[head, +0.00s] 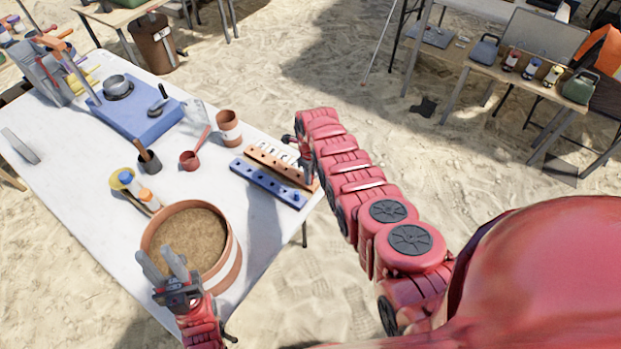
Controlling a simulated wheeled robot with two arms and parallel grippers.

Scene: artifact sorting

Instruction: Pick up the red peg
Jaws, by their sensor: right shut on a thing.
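My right gripper (303,165) is at the right end of the orange rack (268,163), at the table's right edge. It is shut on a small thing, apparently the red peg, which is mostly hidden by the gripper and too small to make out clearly. A blue rack (266,185) with a row of holes lies in front of the orange one. My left gripper (163,262) is over the near left side of a round sand-filled pan (235,258). Its two grey fingers are apart, with nothing seen between them.
A terracotta cup (229,128), a red scoop (190,160), a brush in a dark cup (149,161) and small bottles (146,195) stand on the white table (75,190).

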